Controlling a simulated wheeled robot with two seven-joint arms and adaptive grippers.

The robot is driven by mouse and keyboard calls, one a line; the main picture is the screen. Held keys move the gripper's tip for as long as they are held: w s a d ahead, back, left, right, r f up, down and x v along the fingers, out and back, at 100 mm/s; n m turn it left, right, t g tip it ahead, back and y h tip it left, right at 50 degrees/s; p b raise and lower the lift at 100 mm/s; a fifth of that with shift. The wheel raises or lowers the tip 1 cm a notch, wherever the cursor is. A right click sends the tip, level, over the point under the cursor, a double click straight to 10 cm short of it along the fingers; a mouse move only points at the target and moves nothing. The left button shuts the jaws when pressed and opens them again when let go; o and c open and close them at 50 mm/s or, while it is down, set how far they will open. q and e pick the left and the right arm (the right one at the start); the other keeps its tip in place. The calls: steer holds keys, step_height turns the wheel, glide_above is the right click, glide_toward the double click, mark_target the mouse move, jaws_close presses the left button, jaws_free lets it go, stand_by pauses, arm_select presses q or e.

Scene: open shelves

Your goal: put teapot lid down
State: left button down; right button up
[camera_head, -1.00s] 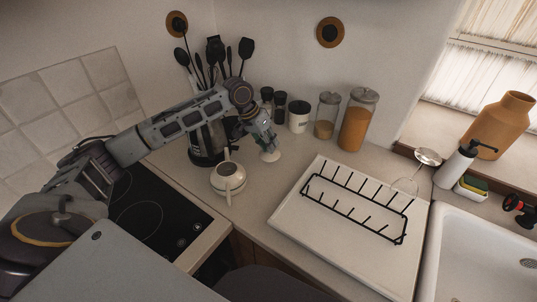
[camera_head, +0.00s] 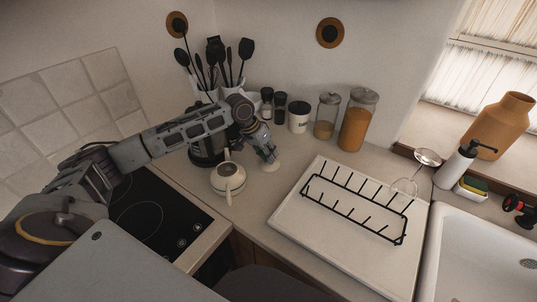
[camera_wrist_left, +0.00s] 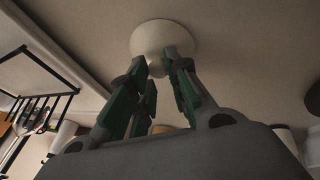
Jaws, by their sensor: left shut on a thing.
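The white teapot lid (camera_head: 270,167) is under my left gripper (camera_head: 268,155), at the counter to the right of the teapot. My left gripper is shut on it, and the fingers cover part of it. In the left wrist view the lid (camera_wrist_left: 163,36) is a pale round disc at the tips of the dark green fingers (camera_wrist_left: 157,72). The lid is at or just over the counter; I cannot tell if it touches. The white teapot (camera_head: 228,180) stands upright on the counter, its top partly in view. My right gripper is not in view.
A black dish rack (camera_head: 355,208) on a white drainboard (camera_head: 300,232) lies to the right. Glass jars (camera_head: 357,125), a white canister (camera_head: 299,117) and dark shakers stand behind. A kettle (camera_head: 205,147) is behind the teapot. The counter (camera_head: 262,198) between teapot and drainboard is clear.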

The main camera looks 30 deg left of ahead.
arm_select(q)
steer(key=c, duration=1.3)
jaws_free()
steer(key=shift+c, duration=0.2)
steer(key=v, duration=1.2)
steer(key=shift+d+r, duration=0.1)
steer(key=shift+r, duration=0.05)
step_height(320, 180, up, 10)
steer(key=p, duration=0.9)
steer(key=shift+p, duration=0.35)
